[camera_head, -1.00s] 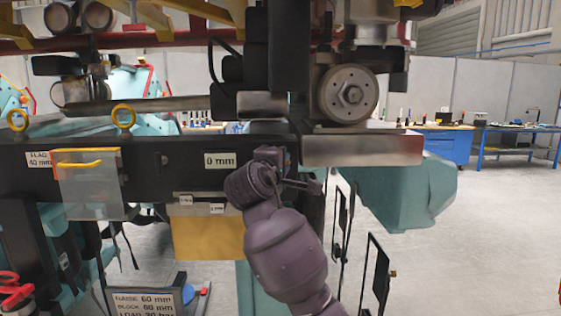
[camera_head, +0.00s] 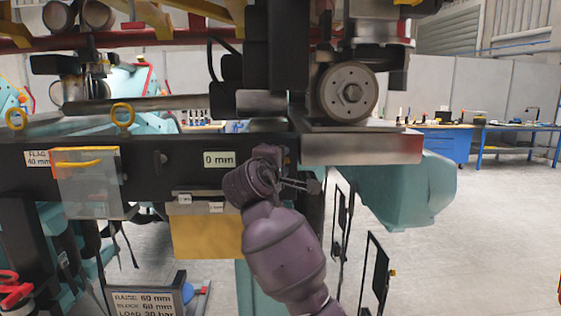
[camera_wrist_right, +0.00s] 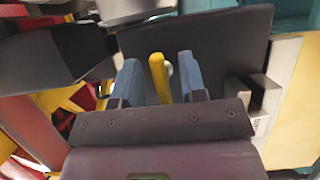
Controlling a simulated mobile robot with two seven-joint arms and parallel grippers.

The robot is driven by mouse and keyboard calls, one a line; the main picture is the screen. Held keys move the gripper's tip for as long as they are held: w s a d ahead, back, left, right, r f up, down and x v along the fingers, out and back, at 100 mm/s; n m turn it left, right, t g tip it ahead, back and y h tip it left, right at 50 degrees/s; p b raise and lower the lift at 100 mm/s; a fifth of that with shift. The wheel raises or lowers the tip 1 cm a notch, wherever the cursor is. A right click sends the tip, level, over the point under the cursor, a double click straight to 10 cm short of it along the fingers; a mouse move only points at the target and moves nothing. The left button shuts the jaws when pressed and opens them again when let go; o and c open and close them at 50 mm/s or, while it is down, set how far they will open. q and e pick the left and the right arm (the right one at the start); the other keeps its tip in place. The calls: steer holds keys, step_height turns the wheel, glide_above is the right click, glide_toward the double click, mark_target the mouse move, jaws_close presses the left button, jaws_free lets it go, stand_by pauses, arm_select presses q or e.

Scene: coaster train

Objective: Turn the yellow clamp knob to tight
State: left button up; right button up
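In the right wrist view a yellow bar-like part (camera_wrist_right: 159,78), which looks like the clamp knob, stands between the two blue-grey fingers of my right gripper (camera_wrist_right: 160,80). A narrow gap shows on each side of it, so the gripper is open around it. In the head view my right gripper (camera_head: 297,184) is at the front of the black beam, below and right of the "0 mm" label (camera_head: 219,159). The knob cannot be made out there, and no tight marking is readable. My left gripper is not in view.
A dark panel (camera_wrist_right: 225,45) lies behind the fingers. In the head view a grey wheel (camera_head: 347,93) and a metal block (camera_head: 360,149) sit above right. A clear flap with a yellow handle (camera_head: 86,163) hangs at left. Open floor (camera_head: 480,240) lies at right.

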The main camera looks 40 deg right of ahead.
steer(key=b+v, duration=0.1)
steer(key=v, duration=0.9)
steer(key=shift+a+b, duration=0.15)
steer(key=shift+b, duration=0.2)
step_height(320, 180, down, 31)
steer(key=n+t+y, duration=0.2)
steer(key=t+y, duration=0.1)
steer(key=y, duration=0.6)
steer(key=s+a+f+m+g+y, duration=0.2)
steer(key=s+f+m+y, duration=0.3)
steer(key=s+f, duration=1.8)
steer(key=m, duration=0.3)
steer(key=shift+b, duration=0.3)
steer(key=shift+r, duration=0.1)
